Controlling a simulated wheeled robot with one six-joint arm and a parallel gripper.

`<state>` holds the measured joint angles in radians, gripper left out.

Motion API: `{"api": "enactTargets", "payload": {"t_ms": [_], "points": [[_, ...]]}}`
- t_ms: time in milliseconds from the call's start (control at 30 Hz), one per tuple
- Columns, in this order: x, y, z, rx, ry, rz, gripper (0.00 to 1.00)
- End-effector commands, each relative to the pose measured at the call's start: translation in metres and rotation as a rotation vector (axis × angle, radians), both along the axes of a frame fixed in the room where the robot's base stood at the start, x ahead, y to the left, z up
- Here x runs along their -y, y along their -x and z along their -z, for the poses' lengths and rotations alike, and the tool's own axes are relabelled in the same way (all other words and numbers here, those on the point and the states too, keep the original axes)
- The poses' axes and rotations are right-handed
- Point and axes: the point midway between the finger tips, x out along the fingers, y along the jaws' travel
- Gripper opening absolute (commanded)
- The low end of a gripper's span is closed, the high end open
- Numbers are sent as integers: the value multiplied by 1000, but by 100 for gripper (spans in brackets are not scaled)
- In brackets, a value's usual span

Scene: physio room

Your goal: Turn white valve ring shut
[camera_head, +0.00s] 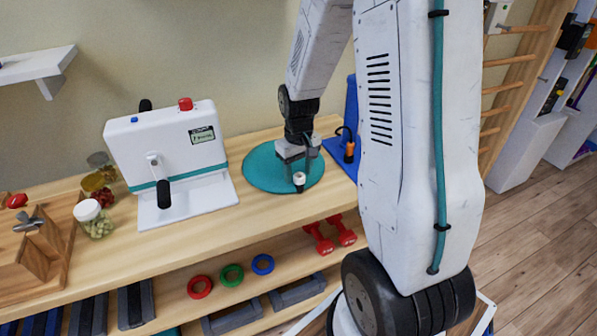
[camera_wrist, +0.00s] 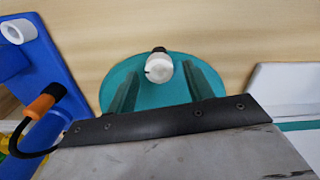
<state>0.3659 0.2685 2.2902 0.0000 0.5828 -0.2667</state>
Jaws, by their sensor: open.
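A small white round piece with a dark notch at its left edge, which looks like the valve ring (camera_wrist: 158,69), sits over a teal round mat (camera_wrist: 147,97). A black part shows behind it. In the head view this white piece (camera_head: 299,177) tops a small black body on the mat (camera_head: 262,172). My gripper (camera_wrist: 161,83) is open. Its two fingers reach down on either side of the white piece, with gaps visible in the wrist view. In the head view my gripper (camera_head: 296,154) is just behind and above it. Finger contact cannot be told.
A white machine with a black handle (camera_head: 168,150) stands left of the mat. A blue stand (camera_head: 351,115) with an orange-and-black handled tool (camera_head: 349,151) is to the right. Jars (camera_head: 93,217) stand further left. The bench top between mat and front edge is clear.

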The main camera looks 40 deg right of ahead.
Motion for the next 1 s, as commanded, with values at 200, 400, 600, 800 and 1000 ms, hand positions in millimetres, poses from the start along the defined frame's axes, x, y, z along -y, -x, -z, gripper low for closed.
{"api": "enactTargets", "payload": {"t_ms": [200,400,600,800,1000], "points": [[0,0,7,0,0,1,52],[0,0,6,0,0,1,35],[0,0,6,0,0,1,8],[0,0,6,0,0,22,8],[0,0,6,0,0,105,8]]}}
